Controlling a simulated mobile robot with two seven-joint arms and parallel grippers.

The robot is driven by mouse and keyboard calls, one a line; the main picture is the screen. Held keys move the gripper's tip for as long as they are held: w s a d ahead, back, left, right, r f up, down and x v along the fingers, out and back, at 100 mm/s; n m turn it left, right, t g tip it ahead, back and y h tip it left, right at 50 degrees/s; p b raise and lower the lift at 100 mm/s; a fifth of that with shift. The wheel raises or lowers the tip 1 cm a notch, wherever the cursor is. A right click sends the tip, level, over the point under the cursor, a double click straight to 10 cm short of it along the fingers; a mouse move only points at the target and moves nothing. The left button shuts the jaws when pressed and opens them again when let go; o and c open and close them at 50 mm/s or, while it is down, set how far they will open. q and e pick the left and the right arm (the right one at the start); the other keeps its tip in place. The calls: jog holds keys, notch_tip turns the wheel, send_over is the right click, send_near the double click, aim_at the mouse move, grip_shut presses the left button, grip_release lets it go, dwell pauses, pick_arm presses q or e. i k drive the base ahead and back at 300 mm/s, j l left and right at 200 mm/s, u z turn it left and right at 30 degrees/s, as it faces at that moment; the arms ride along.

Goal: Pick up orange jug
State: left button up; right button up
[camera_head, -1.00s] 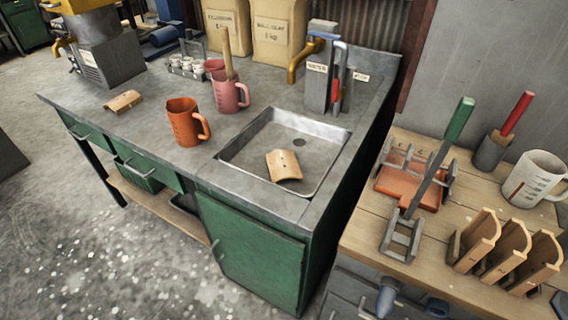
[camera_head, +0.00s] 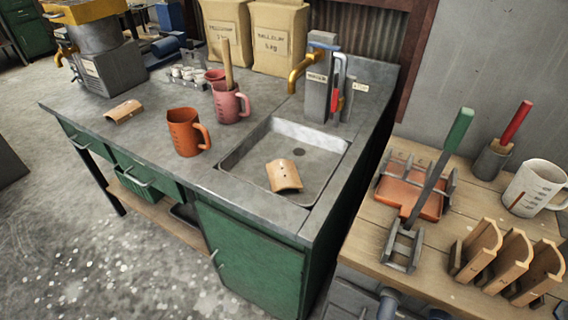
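The orange jug (camera_head: 184,133) stands upright on the grey metal counter (camera_head: 150,160), just left of the sink. Its handle points right and measuring marks show on its side. Neither of my grippers shows clearly in the head view, so nothing is seen touching the jug.
A pink jug (camera_head: 227,104) with a wooden stick stands behind the orange jug. A sink (camera_head: 240,164) with a curved wooden piece (camera_head: 284,175) lies to the right. A wooden piece (camera_head: 124,111) lies left. A wooden bench (camera_head: 440,236) with tools and a white jug (camera_head: 535,188) stands right.

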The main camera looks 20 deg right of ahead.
aim_at(186, 130)
jog(key=i+j, duration=0.4)
jog(key=i+j+z, duration=0.75)
jog(key=i+j, duration=0.05)
jog(key=j, duration=0.1)
